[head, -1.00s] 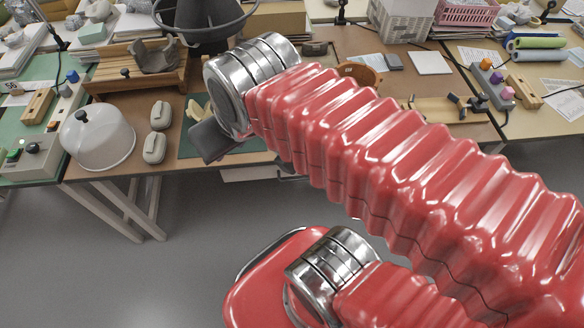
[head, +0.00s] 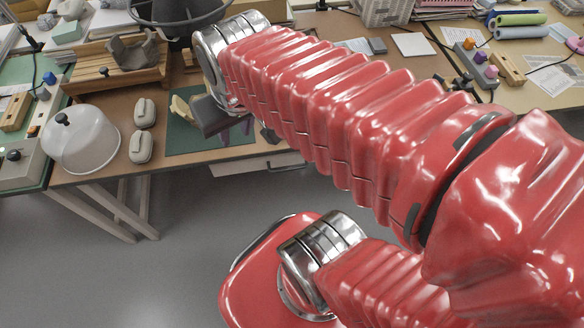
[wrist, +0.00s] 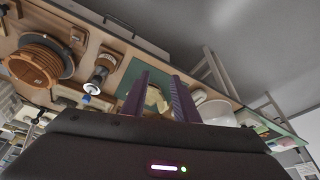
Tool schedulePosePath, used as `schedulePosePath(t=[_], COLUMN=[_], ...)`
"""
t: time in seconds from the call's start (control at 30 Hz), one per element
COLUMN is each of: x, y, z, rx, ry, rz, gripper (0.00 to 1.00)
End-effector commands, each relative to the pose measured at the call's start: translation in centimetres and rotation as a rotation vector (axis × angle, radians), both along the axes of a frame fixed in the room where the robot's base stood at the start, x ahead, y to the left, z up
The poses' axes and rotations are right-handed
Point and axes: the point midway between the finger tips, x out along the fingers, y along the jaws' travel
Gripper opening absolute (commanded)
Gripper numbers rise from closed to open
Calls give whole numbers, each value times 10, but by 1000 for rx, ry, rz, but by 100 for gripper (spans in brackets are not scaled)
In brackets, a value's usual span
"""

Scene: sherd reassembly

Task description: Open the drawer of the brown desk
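The brown desk (head: 180,172) stands ahead of me, with a pale drawer (head: 245,168) under its front edge. The drawer front looks flush with the desk. A dark bar handle (head: 288,167) shows at the drawer's right part. The drawer also shows near the top of the tilted wrist view (wrist: 100,24). My gripper (head: 237,132) is above the desk near its front edge, up and left of the handle, and not touching it. In the wrist view its two purple fingers (wrist: 158,90) stand apart with nothing between them. My red arm hides part of the desktop.
A green mat (head: 185,145) with pale sherds lies beneath my gripper. A clear dome (head: 80,140), two pale rounded objects (head: 142,128) and a wooden rack (head: 115,72) stand to the left. The floor before the drawer is clear.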

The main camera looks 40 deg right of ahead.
Motion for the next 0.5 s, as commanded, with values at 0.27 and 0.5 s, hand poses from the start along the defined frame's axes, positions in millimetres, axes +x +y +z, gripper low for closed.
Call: schedulePosePath(t=[0.27, 0.5], x=[-2, -10], y=[-54, -91], z=[-46, -83], rx=[81, 180], ry=[166, 284], rz=[-202, -352], gripper=[27, 27])
